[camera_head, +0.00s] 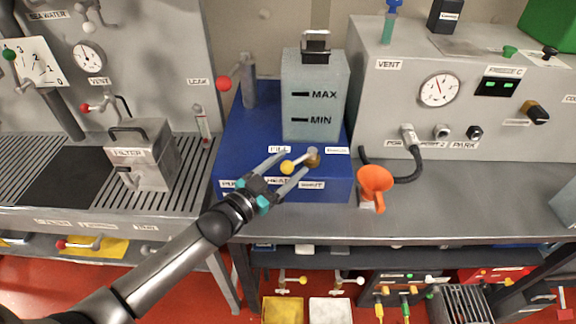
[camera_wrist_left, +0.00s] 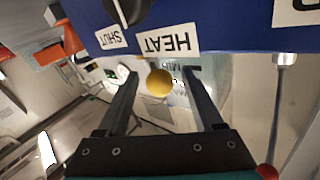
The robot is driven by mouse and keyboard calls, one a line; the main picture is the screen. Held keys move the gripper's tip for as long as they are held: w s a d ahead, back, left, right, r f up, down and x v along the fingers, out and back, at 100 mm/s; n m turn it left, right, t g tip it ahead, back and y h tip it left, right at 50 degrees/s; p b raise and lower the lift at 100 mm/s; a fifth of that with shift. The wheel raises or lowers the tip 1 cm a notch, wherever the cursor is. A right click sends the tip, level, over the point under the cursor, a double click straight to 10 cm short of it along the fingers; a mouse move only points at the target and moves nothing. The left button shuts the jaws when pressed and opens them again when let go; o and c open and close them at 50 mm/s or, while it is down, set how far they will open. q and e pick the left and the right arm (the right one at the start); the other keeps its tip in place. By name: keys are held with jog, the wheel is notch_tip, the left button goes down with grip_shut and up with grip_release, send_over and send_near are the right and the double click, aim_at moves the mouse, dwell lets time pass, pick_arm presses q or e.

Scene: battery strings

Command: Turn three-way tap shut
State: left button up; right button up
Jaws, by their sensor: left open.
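The three-way tap (camera_head: 313,159) sits on the front part of the blue unit. Its lever points left and ends in a yellow ball (camera_head: 287,167), beside the HEAT label (camera_head: 277,182). A SHUT label (camera_head: 312,184) is to the right of HEAT. My left gripper (camera_head: 293,163) is open, its fingers reaching from the lower left to either side of the lever's ball. In the left wrist view the yellow ball (camera_wrist_left: 159,82) shows between the two fingers, with gaps on both sides. The HEAT label (camera_wrist_left: 167,43) and SHUT label (camera_wrist_left: 112,38) are upside down there. My right gripper is not in view.
A grey MAX/MIN tank (camera_head: 313,125) stands on the blue unit (camera_head: 233,150) behind the tap. A red-knobbed valve (camera_head: 223,84) is to its left. An orange funnel (camera_head: 375,181) stands right of the unit on the grey bench (camera_head: 460,195). A FILTER box (camera_head: 153,170) is at left.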

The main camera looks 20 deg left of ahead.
pick_arm(q)
jog(key=shift+w+d, duration=0.1)
jog(key=shift+w, duration=0.1)
jog(key=shift+c, duration=0.3)
grip_shut()
dwell(1.1)
